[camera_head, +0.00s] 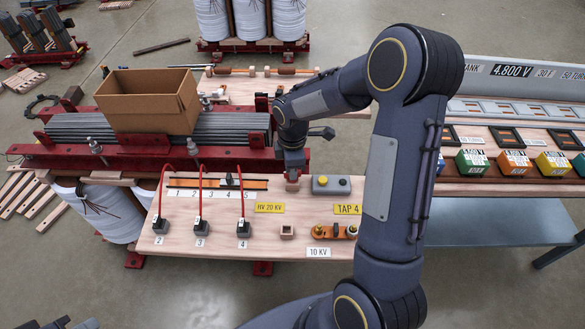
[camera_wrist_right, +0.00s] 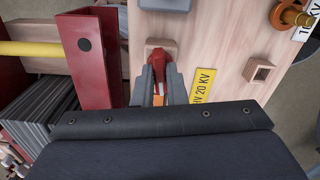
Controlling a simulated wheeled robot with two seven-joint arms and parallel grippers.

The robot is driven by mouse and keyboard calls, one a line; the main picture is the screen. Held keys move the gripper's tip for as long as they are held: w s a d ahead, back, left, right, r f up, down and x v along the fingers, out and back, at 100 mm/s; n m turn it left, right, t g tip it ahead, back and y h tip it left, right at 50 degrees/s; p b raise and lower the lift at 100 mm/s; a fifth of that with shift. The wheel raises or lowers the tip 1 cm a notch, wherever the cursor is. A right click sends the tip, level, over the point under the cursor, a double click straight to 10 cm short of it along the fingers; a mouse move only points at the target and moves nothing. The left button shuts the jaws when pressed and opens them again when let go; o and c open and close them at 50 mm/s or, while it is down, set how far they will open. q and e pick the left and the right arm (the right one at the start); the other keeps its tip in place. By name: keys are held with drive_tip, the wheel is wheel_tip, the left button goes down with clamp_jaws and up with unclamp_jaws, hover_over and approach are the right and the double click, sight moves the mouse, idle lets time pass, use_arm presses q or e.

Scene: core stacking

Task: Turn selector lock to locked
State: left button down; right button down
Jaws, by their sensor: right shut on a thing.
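My right gripper (camera_head: 291,172) reaches down to the back edge of a pale wooden board (camera_head: 222,240). In the right wrist view my right gripper (camera_wrist_right: 166,85) is shut on a small red part (camera_wrist_right: 166,58), which seems to be the selector lock. The red part sits against a small wooden block (camera_wrist_right: 155,43). It is mostly hidden by the fingers, so its angle is hard to tell. A numbered selector strip (camera_head: 255,184) with a slider knob (camera_head: 228,179) lies left of the gripper. My left gripper is not in view.
Red cables (camera_head: 200,200) run to several black plugs (camera_head: 243,229) on the board. A grey button box (camera_head: 331,184) stands just right of the gripper. A cardboard box (camera_head: 149,101) sits on the steel core (camera_head: 70,128) behind. A wooden socket (camera_head: 287,232) stands in front.

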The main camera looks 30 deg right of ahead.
drive_tip(key=shift+m, duration=1.1)
drive_tip(key=c, duration=1.5)
unclamp_jaws()
drive_tip(key=shift+o, duration=0.2)
drive_tip(key=shift+r, duration=0.15)
wheel_tip(320, 180, up, 8)
drive_tip(key=shift+f+p, duration=0.25)
drive_tip(key=shift+p, duration=0.1)
